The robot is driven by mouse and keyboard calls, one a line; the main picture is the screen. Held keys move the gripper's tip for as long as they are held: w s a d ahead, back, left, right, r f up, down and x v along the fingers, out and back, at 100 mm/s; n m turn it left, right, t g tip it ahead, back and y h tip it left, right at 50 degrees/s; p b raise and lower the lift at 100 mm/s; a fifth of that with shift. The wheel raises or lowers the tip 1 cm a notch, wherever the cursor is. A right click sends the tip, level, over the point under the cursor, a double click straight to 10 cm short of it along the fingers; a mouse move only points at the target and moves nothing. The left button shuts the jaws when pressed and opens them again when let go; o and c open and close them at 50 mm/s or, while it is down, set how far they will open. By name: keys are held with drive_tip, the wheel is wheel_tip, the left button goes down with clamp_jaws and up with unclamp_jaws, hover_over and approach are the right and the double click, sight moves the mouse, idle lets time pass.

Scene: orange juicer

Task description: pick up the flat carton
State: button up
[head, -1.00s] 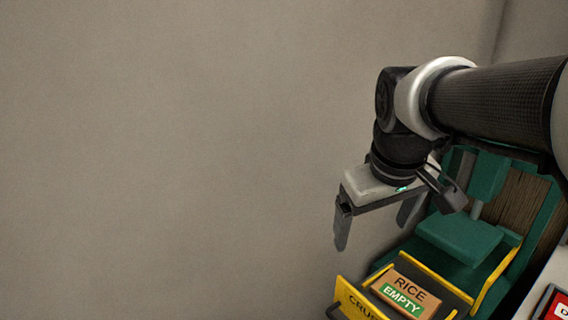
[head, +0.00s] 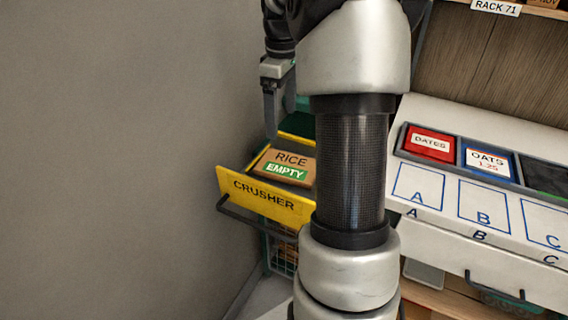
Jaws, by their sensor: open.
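The flat carton (head: 284,165) is a brown box labelled RICE with a green EMPTY label. It lies flat in the open yellow drawer (head: 262,195) marked CRUSHER, left of the middle in the head view. My gripper (head: 280,112) is above and behind the carton, with its fingers pointing down. It is open and apart from the carton. My arm hides part of the gripper, the right side of the drawer and most of the green machine behind it.
A white counter (head: 467,238) on the right has squares marked A, B and C. A tray on it holds a red DATES box (head: 431,143) and a blue-edged OATS box (head: 486,160). A grey wall (head: 110,150) fills the left. A wire basket (head: 284,254) shows below the drawer.

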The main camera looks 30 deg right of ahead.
sight(282, 163)
wheel_tip(282, 163, down, 14)
drive_tip(key=b, duration=0.2)
drive_tip(key=shift+f+b, duration=0.2)
drive_tip(key=shift+b, duration=0.2)
drive_tip(key=shift+c, duration=0.4)
drive_tip(key=c, duration=1.1)
